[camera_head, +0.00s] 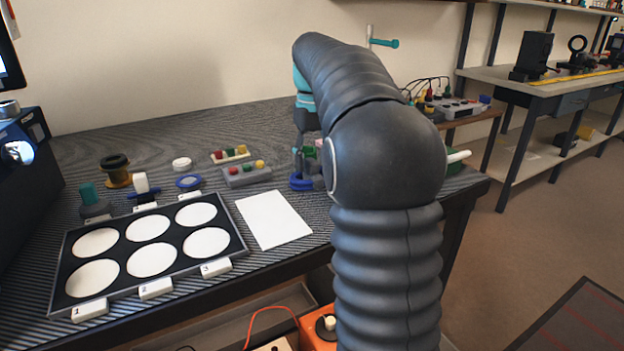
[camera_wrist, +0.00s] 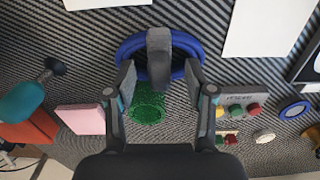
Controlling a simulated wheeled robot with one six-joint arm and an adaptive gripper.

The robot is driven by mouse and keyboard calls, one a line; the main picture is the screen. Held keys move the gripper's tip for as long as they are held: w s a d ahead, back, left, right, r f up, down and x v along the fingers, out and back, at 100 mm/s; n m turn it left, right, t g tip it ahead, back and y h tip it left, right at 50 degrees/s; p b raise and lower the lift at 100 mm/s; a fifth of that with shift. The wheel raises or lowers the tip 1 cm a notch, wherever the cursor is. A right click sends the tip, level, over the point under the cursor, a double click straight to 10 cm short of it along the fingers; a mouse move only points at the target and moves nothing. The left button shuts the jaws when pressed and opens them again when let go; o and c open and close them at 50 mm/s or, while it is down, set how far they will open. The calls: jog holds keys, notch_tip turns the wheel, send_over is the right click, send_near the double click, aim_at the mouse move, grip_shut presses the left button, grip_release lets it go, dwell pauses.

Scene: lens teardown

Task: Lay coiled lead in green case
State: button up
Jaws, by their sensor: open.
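The coiled lead is a blue ring with a grey upright block at its middle; it lies on the striped bench top, at the top centre of the wrist view (camera_wrist: 127,47). In the head view the blue coil (camera_head: 301,185) shows just left of my arm. My gripper (camera_wrist: 160,72) is open, its fingers at either side of the grey block and over the near part of the ring; contact cannot be told. A dark green thing (camera_head: 455,168), possibly the green case, shows at the bench's right edge, mostly hidden by my arm.
A green mesh cup (camera_wrist: 147,108) stands near my fingers, with a pink block (camera_wrist: 82,118) to its left. A white sheet (camera_head: 273,218) and a black tray with white discs (camera_head: 140,220) lie left. Several small parts stand behind. An orange box (camera_head: 318,330) is below the bench.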

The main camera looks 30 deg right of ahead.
jog(key=shift+f, duration=0.7)
grip_shut()
jog(key=shift+r, duration=0.1)
jog(key=shift+r, duration=0.55)
jog(key=r, duration=0.3)
jog(key=shift+s+d+r+p, duration=0.2)
jog(key=shift+s+d+p, duration=0.05)
jog(key=shift+s+p, duration=0.1)
jog(key=s+d+r, duration=0.5)
jog(key=s+r, duration=0.1)
jog(key=s, duration=0.3)
jog(key=shift+s+d+r, duration=0.15)
jog(key=shift+d+r, duration=0.05)
jog(key=shift+d, duration=0.1)
